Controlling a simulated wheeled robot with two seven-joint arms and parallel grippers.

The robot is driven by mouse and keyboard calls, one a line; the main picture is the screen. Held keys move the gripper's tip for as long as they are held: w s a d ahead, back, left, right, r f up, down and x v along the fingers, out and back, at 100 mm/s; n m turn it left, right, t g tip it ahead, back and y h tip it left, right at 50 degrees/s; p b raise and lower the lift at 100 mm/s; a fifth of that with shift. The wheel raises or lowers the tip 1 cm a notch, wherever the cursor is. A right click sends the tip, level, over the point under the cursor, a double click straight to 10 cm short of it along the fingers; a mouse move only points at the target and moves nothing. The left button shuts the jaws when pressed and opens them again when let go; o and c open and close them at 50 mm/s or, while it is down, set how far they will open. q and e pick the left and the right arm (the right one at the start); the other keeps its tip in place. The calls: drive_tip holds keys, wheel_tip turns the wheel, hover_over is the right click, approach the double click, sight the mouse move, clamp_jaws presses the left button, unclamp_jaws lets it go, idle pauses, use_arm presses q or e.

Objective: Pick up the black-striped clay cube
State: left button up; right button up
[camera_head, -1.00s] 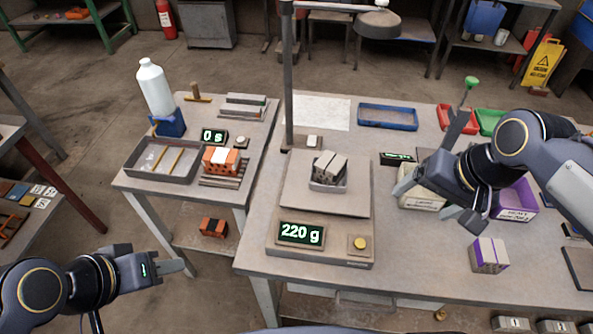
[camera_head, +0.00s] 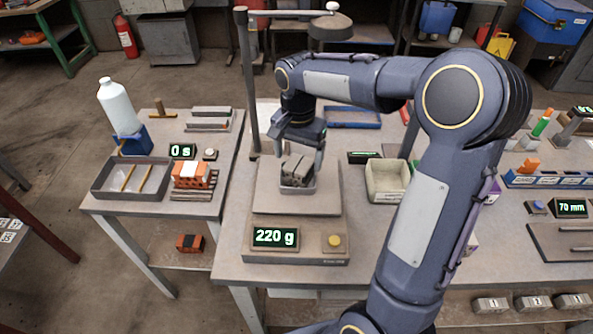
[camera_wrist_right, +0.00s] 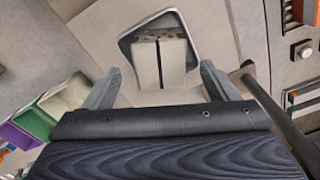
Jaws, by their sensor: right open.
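A grey clay cube with a dark stripe (camera_head: 296,171) sits in a small grey tray (camera_head: 296,189) on the scale plate, whose display reads 220 g. My right gripper (camera_head: 298,160) is over the tray, open, its fingers on either side of the cube. An orange block with a black band (camera_head: 190,243) lies on the lower shelf of the left table. My left gripper is out of view.
A lamp post (camera_head: 247,90) stands close behind the scale on the left. A cream bin (camera_head: 388,181) is right of the scale, partly hidden by my right arm. The left table holds a white bottle (camera_head: 117,105), a tray (camera_head: 131,192) and orange bricks (camera_head: 193,176).

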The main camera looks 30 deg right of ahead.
drive_tip(key=shift+f, duration=1.2)
drive_tip(key=c, duration=1.1)
drive_tip(key=shift+r, duration=0.1)
drive_tip(key=shift+c, duration=1)
drive_tip(key=shift+r, duration=0.1)
